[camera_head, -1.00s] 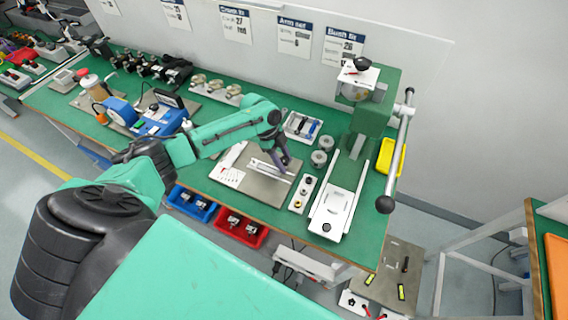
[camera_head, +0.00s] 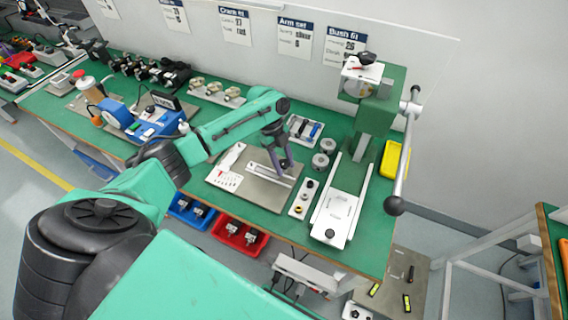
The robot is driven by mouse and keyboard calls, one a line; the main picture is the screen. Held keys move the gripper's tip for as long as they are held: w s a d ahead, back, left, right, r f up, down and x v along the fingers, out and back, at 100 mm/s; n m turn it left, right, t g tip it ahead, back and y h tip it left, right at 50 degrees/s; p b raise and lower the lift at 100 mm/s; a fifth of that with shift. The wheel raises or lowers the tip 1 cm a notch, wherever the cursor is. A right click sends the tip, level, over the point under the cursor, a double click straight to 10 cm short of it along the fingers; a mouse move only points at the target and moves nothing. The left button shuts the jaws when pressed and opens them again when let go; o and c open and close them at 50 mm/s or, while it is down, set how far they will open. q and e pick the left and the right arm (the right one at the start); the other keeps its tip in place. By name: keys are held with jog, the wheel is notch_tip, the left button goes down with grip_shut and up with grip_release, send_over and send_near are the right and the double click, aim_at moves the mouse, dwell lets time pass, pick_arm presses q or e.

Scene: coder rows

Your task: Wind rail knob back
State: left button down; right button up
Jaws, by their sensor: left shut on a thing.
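My left gripper (camera_head: 285,166) reaches down over a grey plate (camera_head: 262,194) on the green bench. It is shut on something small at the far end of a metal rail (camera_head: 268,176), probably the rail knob. The fingers hide most of what they hold, so I cannot make out its shape. A white scale card (camera_head: 224,178) with small markings lies at the left of the rail. My right gripper is not in view.
A green press (camera_head: 377,125) with a long lever (camera_head: 404,165) stands to the right. A white strip with several small parts (camera_head: 302,199) and grey round pieces (camera_head: 320,161) lie beside the plate. Blue (camera_head: 190,212) and red (camera_head: 240,236) bins hang at the front edge.

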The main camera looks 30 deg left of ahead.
pick_arm(q)
jog(key=shift+c, duration=1.9)
grip_release()
jog(key=shift+r, duration=0.1)
jog(key=b+v, duration=0.2)
jog(key=v, duration=1.2)
jog(key=shift+r, duration=0.3)
